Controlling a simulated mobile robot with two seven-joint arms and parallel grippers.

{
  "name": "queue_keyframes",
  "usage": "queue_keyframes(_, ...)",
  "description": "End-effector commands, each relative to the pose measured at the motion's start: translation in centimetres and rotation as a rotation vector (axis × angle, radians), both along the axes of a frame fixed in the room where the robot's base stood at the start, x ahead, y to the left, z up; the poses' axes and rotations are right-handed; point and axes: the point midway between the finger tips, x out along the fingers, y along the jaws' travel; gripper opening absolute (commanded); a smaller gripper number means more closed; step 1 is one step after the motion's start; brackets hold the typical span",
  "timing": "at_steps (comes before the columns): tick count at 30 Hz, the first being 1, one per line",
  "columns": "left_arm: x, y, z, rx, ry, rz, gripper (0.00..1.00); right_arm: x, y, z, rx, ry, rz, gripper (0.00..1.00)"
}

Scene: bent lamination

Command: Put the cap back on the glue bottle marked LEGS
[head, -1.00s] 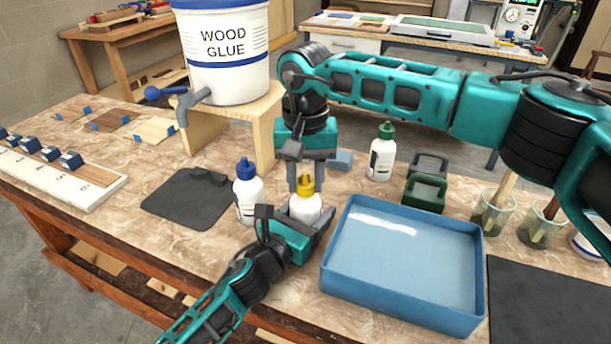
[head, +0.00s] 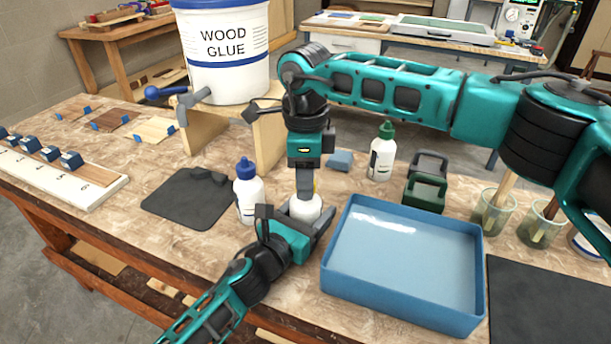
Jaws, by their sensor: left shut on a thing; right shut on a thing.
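A white glue bottle (head: 306,209) stands upright near the middle of the bench; its label is not readable. My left gripper (head: 298,216) is shut around its body from the front. My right gripper (head: 305,189) points straight down over the bottle's top and is shut on a yellow cap (head: 316,187). Only a sliver of the cap shows beside the finger. The cap is at the bottle's neck; how it sits there is hidden.
A blue-capped bottle (head: 248,192) stands close left of the held one. A blue tray (head: 400,308) lies close right. A green-capped bottle (head: 382,152), a wood glue bucket (head: 222,75) on a stand and a dark mat (head: 178,207) are around.

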Motion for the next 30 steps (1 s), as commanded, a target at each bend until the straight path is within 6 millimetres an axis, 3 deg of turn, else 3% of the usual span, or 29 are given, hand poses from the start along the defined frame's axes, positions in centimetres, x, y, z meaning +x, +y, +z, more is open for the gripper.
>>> queue_keyframes(30,0.04,0.07,-0.06,0.000,0.002,0.002,0.00,-0.02,0.05,-0.13,0.000,0.001,-1.915,0.00)
